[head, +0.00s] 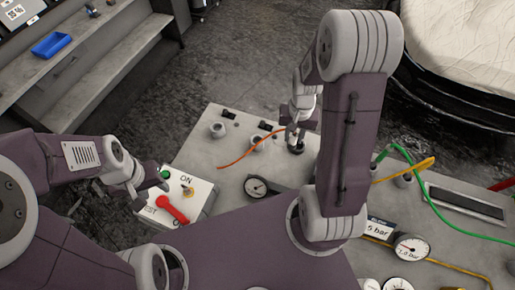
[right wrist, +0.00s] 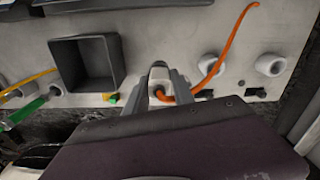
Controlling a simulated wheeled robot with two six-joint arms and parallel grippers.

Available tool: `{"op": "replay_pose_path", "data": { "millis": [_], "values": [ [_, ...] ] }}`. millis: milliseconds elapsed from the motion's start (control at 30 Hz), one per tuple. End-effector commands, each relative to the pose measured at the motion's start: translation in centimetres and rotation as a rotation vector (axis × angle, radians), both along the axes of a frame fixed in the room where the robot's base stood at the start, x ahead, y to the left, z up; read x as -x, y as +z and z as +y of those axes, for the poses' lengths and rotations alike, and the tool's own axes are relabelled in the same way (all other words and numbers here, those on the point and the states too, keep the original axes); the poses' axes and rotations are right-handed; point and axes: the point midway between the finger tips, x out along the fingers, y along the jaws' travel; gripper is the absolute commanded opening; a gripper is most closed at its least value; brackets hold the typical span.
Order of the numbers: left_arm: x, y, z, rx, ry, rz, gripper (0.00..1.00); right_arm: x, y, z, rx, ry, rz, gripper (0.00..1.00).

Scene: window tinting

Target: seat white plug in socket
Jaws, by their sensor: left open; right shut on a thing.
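My right gripper (head: 295,132) is shut on the white plug (right wrist: 159,76), which sits between its fingers in the right wrist view. An orange cable (right wrist: 228,45) comes out of the plug and curves away. In the head view the gripper hangs over the panel by a dark round fitting (head: 296,148), which could be the socket. The fingers hide most of the plug there, and I cannot tell whether plug and fitting touch. My left gripper (head: 150,188) is open and empty beside the control box.
The control box (head: 205,192) carries a green button, a yellow-ringed switch and a red lever (head: 172,208). A dark square box (right wrist: 87,62) stands near the plug.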

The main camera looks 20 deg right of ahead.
Motion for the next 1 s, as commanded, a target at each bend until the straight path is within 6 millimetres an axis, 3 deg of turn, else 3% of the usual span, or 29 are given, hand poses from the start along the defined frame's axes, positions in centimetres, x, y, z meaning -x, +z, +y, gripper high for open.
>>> {"op": "replay_pose_path", "data": {
  "millis": [33,67,233,467,800,1000],
  "values": [
    [0.0,-1.7,0.0,0.000,0.000,0.000,0.43,-1.3,-0.8,0.4,0.001,0.022,-0.006,0.00],
    [0.0,-2.2,0.0,0.000,0.000,0.000,0.43,-1.8,-0.8,0.6,0.002,0.034,-0.005,0.00],
    [0.0,-2.9,0.0,0.000,0.000,0.000,0.43,-2.6,-0.6,1.6,-0.001,0.070,0.002,0.00],
    [0.0,-2.2,0.0,0.000,0.000,0.000,0.43,-3.5,-1.1,2.4,-0.001,0.075,0.005,0.00],
    [0.0,-0.1,0.0,0.000,0.000,0.000,0.43,-9.2,-5.3,6.8,-0.001,0.076,0.004,0.00],
    [0.0,0.6,0.0,0.000,0.000,0.000,0.43,-11.4,-7.2,8.5,-0.001,0.073,0.003,0.00]
  ]
}}
